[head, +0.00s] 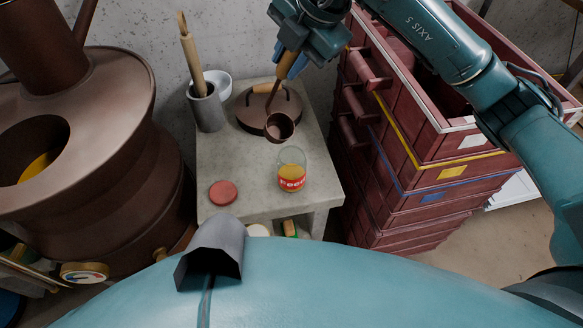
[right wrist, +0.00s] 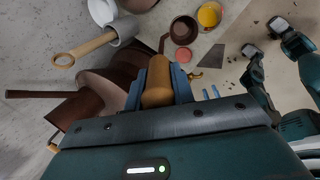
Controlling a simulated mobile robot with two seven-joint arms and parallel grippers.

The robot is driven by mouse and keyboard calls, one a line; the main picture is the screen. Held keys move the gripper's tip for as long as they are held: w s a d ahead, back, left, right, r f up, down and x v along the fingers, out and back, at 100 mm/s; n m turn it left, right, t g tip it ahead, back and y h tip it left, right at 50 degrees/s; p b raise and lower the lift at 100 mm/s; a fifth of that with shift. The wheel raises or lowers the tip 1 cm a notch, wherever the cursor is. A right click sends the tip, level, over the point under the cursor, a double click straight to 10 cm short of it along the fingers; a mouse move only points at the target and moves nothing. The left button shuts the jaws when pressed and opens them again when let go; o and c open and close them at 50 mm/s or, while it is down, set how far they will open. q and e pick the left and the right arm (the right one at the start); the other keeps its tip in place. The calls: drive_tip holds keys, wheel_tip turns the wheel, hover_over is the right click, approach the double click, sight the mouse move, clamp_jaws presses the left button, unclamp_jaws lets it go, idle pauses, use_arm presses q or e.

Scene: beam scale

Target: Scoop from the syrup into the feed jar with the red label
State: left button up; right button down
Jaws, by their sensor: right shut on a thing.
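My right gripper (head: 289,64) is shut on the wooden handle of a ladle, seen close in the right wrist view (right wrist: 157,82). The ladle's dark brown bowl (head: 279,127) hangs above the table, just behind and left of the feed jar; its inside looks dark, with no syrup visible. The feed jar (head: 291,177) is clear glass with a red label and stands upright, open, with yellow-orange contents. It also shows in the right wrist view (right wrist: 209,15). Yellow syrup (head: 38,168) shows through the opening of a large brown vessel at the left.
On the grey table (head: 245,172) are a round brown lid (head: 247,113) with a wooden handle, a grey cylinder (head: 206,108) holding a wooden-handled tool, a white bowl (head: 217,79) and a red disc (head: 222,192). Stacked dark red crates (head: 400,190) stand close on the right.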

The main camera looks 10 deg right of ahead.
drive_tip(key=shift+r, duration=2.45)
drive_tip(key=shift+r+g+h, duration=0.15)
drive_tip(key=shift+g+h, duration=0.35)
drive_tip(key=shift+g, duration=0.1)
drive_tip(key=g+h, duration=0.2)
drive_tip(key=g, duration=0.1)
drive_tip(key=s+a+r, duration=0.2)
drive_tip(key=s, duration=0.8)
drive_tip(key=shift+r, duration=0.35)
